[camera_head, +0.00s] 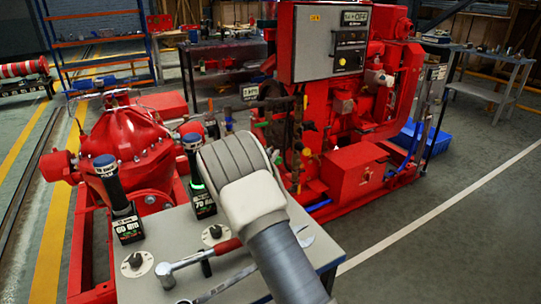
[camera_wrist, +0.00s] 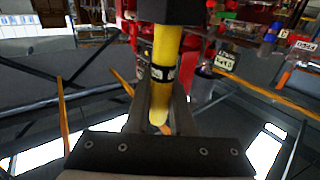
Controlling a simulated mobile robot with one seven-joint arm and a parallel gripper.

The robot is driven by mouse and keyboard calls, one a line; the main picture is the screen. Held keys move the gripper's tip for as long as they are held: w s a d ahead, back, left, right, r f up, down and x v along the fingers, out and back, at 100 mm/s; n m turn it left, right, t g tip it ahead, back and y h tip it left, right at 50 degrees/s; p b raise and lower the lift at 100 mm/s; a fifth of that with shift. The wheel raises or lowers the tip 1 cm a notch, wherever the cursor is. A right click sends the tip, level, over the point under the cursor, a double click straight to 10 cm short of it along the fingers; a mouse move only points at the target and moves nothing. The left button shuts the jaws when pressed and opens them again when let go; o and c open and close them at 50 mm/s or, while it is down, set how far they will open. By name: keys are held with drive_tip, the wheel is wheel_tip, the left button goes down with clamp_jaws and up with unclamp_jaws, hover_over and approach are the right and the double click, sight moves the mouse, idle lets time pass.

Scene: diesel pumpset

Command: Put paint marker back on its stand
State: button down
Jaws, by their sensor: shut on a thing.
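The paint marker, a yellow cylinder with a dark printed band (camera_wrist: 163,73) and a black end at the top, is between the two fingers of my gripper (camera_wrist: 160,112) in the wrist view. My gripper is shut on its yellow body. In the head view my arm's pale wrist hides the gripper and the marker. I cannot make out for sure which thing is the marker's stand. Two round pale discs with dark knobs, one at the left (camera_head: 138,263) and one further back (camera_head: 215,235), are on the grey table (camera_head: 185,238).
The red pumpset (camera_head: 340,110) is behind. Floor to the right is clear.

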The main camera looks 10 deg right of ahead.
drive_tip(key=shift+f+b, duration=0.7)
drive_tip(key=shift+f, duration=0.25)
drive_tip(key=c, duration=0.7)
unclamp_jaws()
drive_tip(key=p+v, duration=0.2)
drive_tip(key=v, duration=1.5)
drive_tip(key=shift+s, duration=0.15)
drive_tip(key=shift+a+r, duration=0.1)
drive_tip(key=shift+r, duration=0.05)
